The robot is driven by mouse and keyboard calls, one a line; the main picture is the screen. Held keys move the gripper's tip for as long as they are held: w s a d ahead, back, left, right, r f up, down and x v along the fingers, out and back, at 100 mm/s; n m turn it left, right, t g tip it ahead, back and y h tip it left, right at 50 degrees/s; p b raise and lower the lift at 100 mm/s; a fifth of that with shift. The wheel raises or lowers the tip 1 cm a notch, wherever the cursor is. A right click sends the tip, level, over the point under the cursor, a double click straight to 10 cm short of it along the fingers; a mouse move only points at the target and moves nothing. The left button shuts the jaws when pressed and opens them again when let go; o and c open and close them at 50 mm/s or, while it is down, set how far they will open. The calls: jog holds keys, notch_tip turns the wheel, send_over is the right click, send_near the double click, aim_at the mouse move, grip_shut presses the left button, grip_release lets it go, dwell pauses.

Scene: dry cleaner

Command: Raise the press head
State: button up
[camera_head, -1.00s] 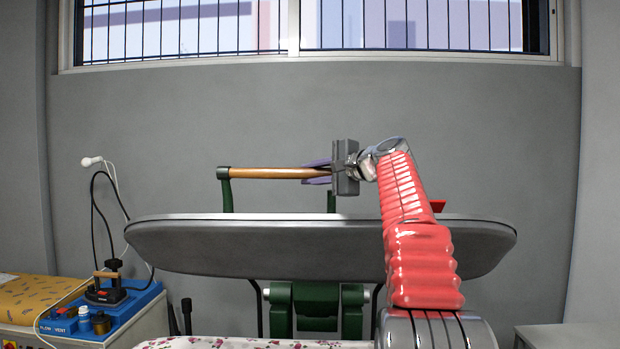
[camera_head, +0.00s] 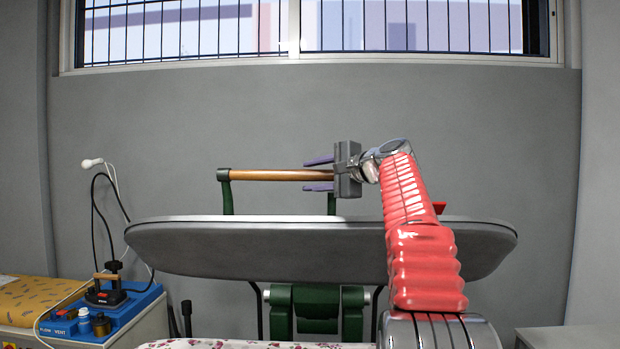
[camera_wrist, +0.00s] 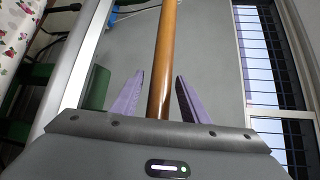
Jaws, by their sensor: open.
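The press head (camera_head: 270,248) is a long grey padded slab, raised at a tilt above the floral-covered lower board (camera_head: 240,345). A wooden handle bar (camera_head: 270,175) on green brackets (camera_head: 226,192) runs level above its top edge. My gripper (camera_head: 318,174) is at the right part of the bar, its purple fingers apart, one above and one below the wood. In the wrist view the bar (camera_wrist: 163,60) passes between the two spread fingers (camera_wrist: 155,95), with a gap on each side.
A blue iron station (camera_head: 105,312) with an iron and small bottles stands at the left, beside a yellow patterned cloth (camera_head: 28,300). A barred window (camera_head: 300,28) is in the grey wall behind. A grey surface (camera_head: 567,337) is at the lower right.

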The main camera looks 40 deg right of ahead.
jog(key=v, duration=1.3)
jog(key=s+a+f+n+g, duration=0.1)
jog(key=a+f+n+g, duration=0.2)
jog(key=a+f, duration=0.75)
jog(key=s+a+f+n+g, duration=0.1)
jog(key=a+f+n+g, duration=0.25)
jog(key=a+f, duration=0.75)
jog(key=s+a+f+n+g+h, duration=0.1)
jog(key=s+a+f+n+g, duration=0.1)
jog(key=s+a+f+n, duration=0.4)
jog(key=s+a+f+n+g+h, duration=0.1)
jog(key=s+a+f+n, duration=0.5)
jog(key=s+f, duration=0.9)
jog(key=a+f+g, duration=0.1)
jog(key=a+f, duration=0.1)
jog(key=a, duration=0.1)
jog(key=shift+a+f, duration=0.25)
jog(key=shift+a, duration=0.05)
